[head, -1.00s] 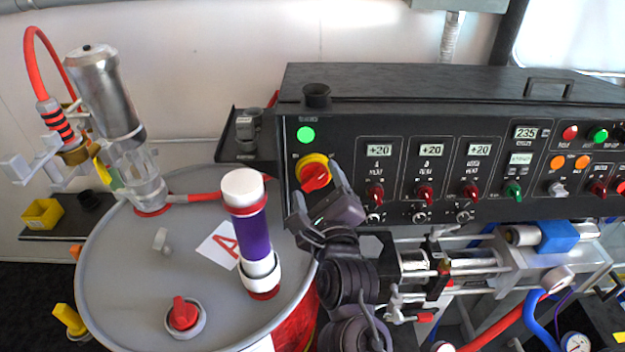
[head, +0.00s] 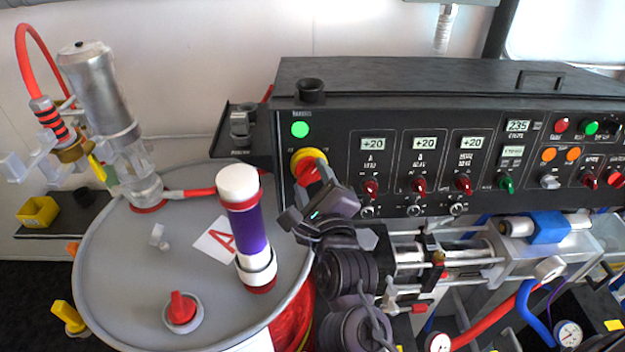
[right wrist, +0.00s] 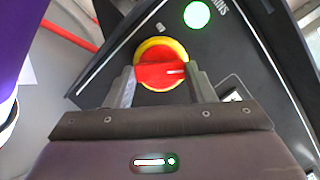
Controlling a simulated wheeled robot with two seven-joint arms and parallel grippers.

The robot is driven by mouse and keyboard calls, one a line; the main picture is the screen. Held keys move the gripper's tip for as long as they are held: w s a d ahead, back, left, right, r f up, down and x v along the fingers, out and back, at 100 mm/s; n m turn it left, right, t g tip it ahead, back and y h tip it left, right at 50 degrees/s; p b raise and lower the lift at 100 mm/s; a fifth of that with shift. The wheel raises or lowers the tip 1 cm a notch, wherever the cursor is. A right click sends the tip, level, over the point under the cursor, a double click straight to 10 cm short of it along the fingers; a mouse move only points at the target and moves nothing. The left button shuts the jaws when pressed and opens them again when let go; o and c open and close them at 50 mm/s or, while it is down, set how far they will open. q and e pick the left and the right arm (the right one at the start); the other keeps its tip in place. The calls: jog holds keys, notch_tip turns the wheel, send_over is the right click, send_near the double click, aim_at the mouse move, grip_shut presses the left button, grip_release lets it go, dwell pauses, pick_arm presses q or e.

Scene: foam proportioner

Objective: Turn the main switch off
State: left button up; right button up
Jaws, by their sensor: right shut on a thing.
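The main switch (head: 306,168) is a red rotary knob on a yellow ring, at the left end of the black control panel's front. It also shows in the right wrist view (right wrist: 160,70), with the red handle lying nearly level across the picture. A green lamp (head: 300,130) glows just above it. My right gripper (head: 312,190) is at the knob, and its two fingers (right wrist: 162,82) stand on either side of the red handle, shut on it. In the head view the gripper hides part of the knob. My left gripper is not in view.
A grey drum (head: 130,270) marked A stands left of the panel, with a purple and white cylinder (head: 249,230) rising near my right gripper. The black panel (head: 420,120) carries several other knobs and displays. Metal rods and hoses lie below it.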

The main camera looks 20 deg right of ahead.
jog(key=n, duration=0.1)
jog(key=n+p, duration=0.1)
jog(key=n, duration=0.1)
jog(key=shift+r+g+y, duration=0.25)
jog(key=shift+g+y, duration=0.05)
jog(key=shift+d+r+n+p, duration=0.1)
jog(key=shift+n+p, duration=0.75)
jog(key=shift+n, duration=0.05)
jog(key=n+g+p, duration=0.1)
jog(key=n+p, duration=0.2)
jog(key=n+g+p, duration=0.1)
jog(key=n+p, duration=0.3)
jog(key=shift+r, duration=0.2)
jog(key=shift+w+f+n+g+p, duration=0.1)
jog(key=shift+n+g+p, duration=0.3)
jog(key=shift+n+p, duration=0.5)
jog(key=shift+n, duration=1.2)
jog(key=shift+g, duration=0.3)
jog(key=o, duration=1)
jog(key=shift+f, duration=0.1)
